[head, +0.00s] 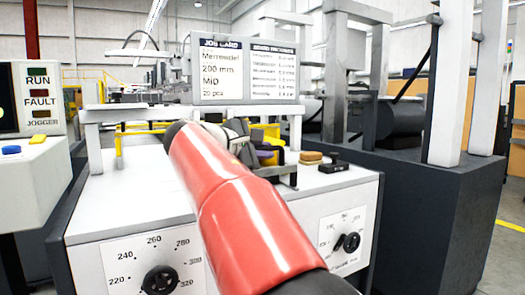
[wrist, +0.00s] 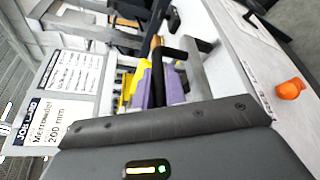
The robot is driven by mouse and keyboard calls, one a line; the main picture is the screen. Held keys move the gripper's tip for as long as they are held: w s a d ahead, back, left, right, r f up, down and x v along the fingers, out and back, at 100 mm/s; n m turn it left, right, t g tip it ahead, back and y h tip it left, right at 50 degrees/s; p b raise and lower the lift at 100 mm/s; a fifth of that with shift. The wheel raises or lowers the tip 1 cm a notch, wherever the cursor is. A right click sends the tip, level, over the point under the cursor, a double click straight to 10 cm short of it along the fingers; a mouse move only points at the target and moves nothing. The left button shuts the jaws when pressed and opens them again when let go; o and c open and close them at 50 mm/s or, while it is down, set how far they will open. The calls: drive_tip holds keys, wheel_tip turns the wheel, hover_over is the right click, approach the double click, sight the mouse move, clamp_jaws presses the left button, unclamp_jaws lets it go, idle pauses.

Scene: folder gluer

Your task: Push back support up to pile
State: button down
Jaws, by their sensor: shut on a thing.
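My gripper's dark grey body (wrist: 165,125) fills the bottom of the wrist view and hides its fingertips. In the head view my red arm reaches over the white machine top, and the gripper end (head: 238,132) is partly behind it. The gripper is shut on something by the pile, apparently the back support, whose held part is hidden. A grey upright bar (wrist: 191,68) stands just beyond the gripper body. The pile shows yellow (wrist: 139,82) and purple (wrist: 173,85) pieces beside it; purple (head: 265,157) and yellow also show in the head view.
A tan block (head: 311,157) and a black block with a knob (head: 333,165) stand to the right on the machine top. The job card sign (head: 243,70) stands behind. Dials (head: 160,281) are on the front panel. An orange knob (wrist: 290,89) shows in the wrist view.

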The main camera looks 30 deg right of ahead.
drive_tip(key=shift+w+r, duration=0.15)
drive_tip(key=w+p, duration=0.6)
drive_tip(key=w, duration=0.1)
drive_tip(key=shift+w+a+p, duration=0.15)
drive_tip(key=shift+w+p, duration=0.2)
drive_tip(key=shift+w, duration=0.05)
drive_tip(key=c, duration=1.5)
unclamp_jaws()
drive_tip(key=shift+o, duration=0.2)
drive_tip(key=shift+a, duration=0.1)
